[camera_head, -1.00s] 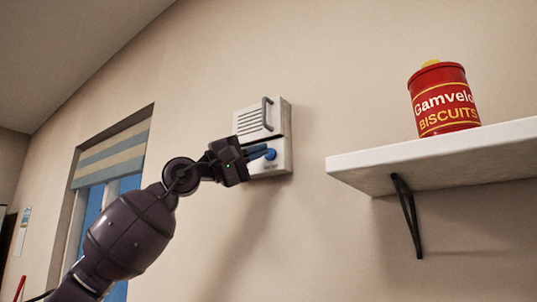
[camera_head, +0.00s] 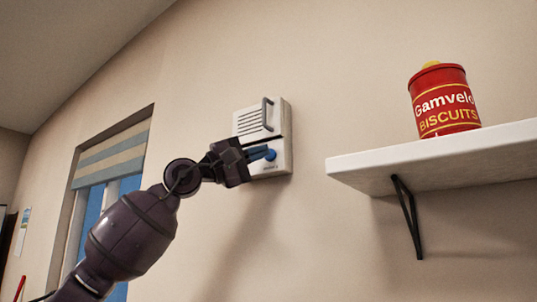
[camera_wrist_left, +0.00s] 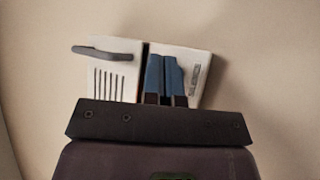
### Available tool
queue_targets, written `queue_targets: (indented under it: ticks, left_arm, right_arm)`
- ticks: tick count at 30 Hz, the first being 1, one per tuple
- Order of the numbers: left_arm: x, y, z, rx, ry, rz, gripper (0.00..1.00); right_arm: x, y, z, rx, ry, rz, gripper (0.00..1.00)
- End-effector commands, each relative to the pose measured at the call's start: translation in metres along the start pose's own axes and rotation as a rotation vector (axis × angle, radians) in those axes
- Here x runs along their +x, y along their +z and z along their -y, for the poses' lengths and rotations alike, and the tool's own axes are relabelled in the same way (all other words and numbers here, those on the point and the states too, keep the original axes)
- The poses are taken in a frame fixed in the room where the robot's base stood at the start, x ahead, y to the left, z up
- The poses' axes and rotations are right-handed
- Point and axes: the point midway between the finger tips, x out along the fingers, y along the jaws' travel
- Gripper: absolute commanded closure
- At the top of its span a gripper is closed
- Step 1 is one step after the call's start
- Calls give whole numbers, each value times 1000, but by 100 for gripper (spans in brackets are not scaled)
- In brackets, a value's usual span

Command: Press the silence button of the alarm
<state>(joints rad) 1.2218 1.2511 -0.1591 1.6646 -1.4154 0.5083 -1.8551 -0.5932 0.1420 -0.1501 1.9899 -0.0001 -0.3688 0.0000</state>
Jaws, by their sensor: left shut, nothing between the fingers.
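The alarm (camera_head: 278,118) is a white box on the wall with a slotted grille and a grey handle on its upper part. It also shows in the left wrist view (camera_wrist_left: 112,68). A round blue button (camera_head: 271,154) sits on its lower part, partly behind my fingers. My left gripper (camera_head: 262,153) is shut and empty, its blue fingertips at the button; I cannot tell whether they touch it. In the left wrist view the closed fingers (camera_wrist_left: 163,78) lie over the alarm's lower part and hide the button. Small lettering shows beside them. My right gripper is not in view.
A white shelf (camera_head: 440,155) on a black bracket (camera_head: 408,215) juts out to the right of the alarm. A red biscuit tin (camera_head: 444,100) stands on it. A window with a striped blind (camera_head: 112,155) is at the left. The wall between alarm and shelf is bare.

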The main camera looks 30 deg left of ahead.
Motion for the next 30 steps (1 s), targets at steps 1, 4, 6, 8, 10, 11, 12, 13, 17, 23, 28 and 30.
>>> queue_targets:
  ticks: [1, 4, 6, 8, 10, 11, 12, 13, 17, 23, 28, 30]
  left_arm:
    - [2, -1, 0, -1, 0, 0, 100]
    - [4, -2, 2, -2, 0, 0, 100]
    - [4, -3, 3, -1, 0, 0, 100]
    - [4, -3, 3, -1, 0, 0, 100]
    - [4, -3, 3, -1, -1, 0, 100]
    - [4, -3, 3, -1, -1, 0, 100]
    - [4, -3, 3, -1, -1, 0, 100]
    - [4, -3, 3, -1, -1, 0, 100]
    - [4, -3, 3, -1, 0, 0, 100]
    - [5, -4, 4, -1, 0, 0, 100]
    - [6, -5, 4, -1, 0, -1, 100]
    - [7, -5, 5, -1, 0, -1, 100]
  right_arm:
    - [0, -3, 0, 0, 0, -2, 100]
    - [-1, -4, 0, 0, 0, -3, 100]
    - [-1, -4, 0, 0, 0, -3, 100]
    - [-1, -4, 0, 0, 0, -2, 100]
    - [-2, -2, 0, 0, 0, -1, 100]
    - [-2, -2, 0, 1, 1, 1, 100]
    - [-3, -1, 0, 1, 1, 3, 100]
    - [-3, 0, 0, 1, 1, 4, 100]
    - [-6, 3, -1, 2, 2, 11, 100]
    - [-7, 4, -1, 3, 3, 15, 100]
    - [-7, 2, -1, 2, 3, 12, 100]
    - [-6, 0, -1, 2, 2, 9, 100]
